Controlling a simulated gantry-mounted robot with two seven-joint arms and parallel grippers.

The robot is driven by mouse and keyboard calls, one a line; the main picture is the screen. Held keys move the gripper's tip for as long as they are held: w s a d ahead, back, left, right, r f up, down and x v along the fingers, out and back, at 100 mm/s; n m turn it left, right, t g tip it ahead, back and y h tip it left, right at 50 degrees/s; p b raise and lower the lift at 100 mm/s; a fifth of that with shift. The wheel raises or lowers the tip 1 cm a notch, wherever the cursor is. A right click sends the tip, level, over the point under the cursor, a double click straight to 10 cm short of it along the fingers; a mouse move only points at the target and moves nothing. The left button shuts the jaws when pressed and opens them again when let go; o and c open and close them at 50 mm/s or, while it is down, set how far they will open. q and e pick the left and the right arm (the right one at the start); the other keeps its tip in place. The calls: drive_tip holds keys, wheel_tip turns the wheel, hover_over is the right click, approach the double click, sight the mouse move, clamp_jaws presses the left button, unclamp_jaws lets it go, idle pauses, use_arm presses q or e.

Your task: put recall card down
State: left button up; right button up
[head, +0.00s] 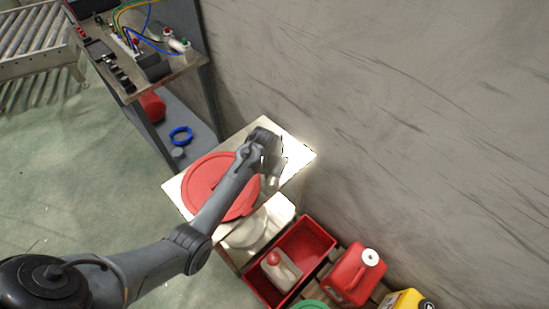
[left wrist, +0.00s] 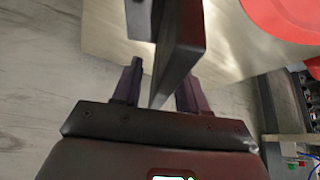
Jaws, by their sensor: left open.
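My left gripper (left wrist: 158,85) is open over the small pale table (head: 300,153), at its wall-side end. In the head view my own wrist mostly hides the fingers. In the left wrist view a dark grey flat slab (left wrist: 178,55) stands edge-on between the two fingers and partly covers one of them. It may be the recall card, but no print shows. I cannot tell whether it touches a finger or the table. My right gripper is not in view.
A round red lid (head: 196,180) covers much of the table beside my arm. A red crate (head: 318,235) with a white, red-capped bottle (head: 283,272), a red canister (head: 352,278) and a yellow container (head: 403,300) stand below. A bench (head: 180,68) with wiring stands behind. The wall is close.

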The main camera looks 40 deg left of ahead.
use_arm(q)
drive_tip(key=shift+f, duration=0.15)
idle(0.3)
clamp_jaws()
